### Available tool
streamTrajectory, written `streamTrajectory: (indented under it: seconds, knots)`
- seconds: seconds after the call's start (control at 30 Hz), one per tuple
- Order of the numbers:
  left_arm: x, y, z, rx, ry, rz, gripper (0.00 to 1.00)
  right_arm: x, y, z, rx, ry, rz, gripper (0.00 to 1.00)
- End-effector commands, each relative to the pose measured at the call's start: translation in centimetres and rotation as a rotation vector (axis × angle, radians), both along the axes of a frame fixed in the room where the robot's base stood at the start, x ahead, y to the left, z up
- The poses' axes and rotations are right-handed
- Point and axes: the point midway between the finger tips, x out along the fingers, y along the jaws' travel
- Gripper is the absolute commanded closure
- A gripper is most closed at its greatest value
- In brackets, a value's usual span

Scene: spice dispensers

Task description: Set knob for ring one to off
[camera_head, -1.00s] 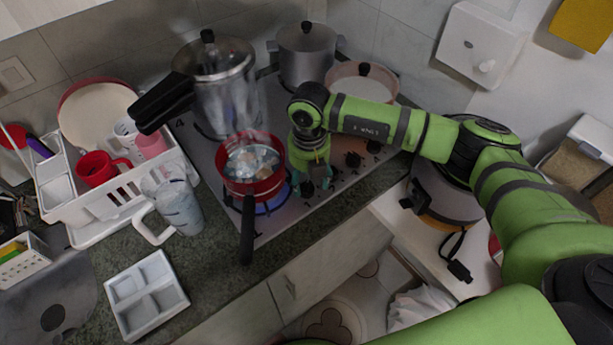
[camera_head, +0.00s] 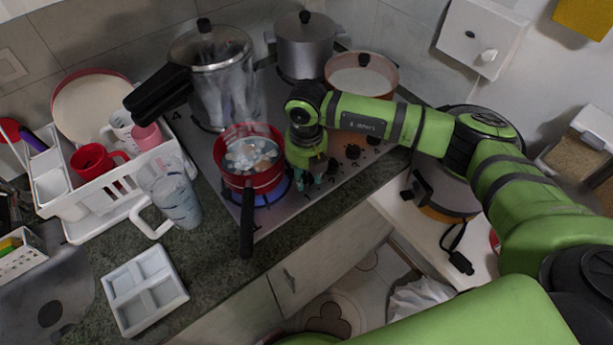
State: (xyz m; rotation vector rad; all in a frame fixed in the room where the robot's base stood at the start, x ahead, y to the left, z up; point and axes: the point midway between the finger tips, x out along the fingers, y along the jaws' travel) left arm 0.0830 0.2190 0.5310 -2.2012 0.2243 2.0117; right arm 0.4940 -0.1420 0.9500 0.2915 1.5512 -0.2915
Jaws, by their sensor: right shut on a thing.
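The steel stove (camera_head: 283,222) has a row of black knobs along its front right edge. Free knobs show at the right of my gripper, such as one black knob (camera_head: 352,152). My right gripper (camera_head: 310,179) points down at the near end of this row, just right of the red pot (camera_head: 248,184). It is shut on the knob there, which its fingers mostly hide. I cannot read the knob's setting. A blue flame (camera_head: 268,197) burns under the red pot. My left gripper is not in view.
A pressure cooker (camera_head: 222,85), a steel pot (camera_head: 305,52) and a pink-rimmed pan (camera_head: 362,76) stand behind. A white dish rack (camera_head: 115,192) and a divided tray (camera_head: 145,290) are at left.

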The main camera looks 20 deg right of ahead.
Motion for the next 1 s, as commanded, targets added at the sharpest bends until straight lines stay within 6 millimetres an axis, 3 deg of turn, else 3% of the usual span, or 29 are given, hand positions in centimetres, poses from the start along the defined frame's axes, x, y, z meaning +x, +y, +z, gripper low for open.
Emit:
streamTrajectory:
  seconds: [0.03,0.2,0.57,0.6,0.67,1.0]
  knots:
    - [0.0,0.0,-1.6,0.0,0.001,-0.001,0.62,0.1,0.0,-0.8,0.001,-0.004,0.052,0.96]
    - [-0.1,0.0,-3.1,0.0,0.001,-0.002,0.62,0.0,0.0,-0.5,0.001,-0.003,0.195,0.96]
    - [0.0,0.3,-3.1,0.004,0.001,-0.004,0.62,-0.1,0.1,-0.1,0.002,0.001,0.235,0.96]
    - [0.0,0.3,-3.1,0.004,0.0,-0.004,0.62,-0.1,0.1,-0.1,0.002,0.001,0.235,0.59]
    - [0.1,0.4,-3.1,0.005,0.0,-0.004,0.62,-0.1,0.1,-0.1,0.002,0.001,0.234,0.39]
    - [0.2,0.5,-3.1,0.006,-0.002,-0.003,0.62,0.1,0.1,0.1,0.004,-0.004,0.234,0.39]
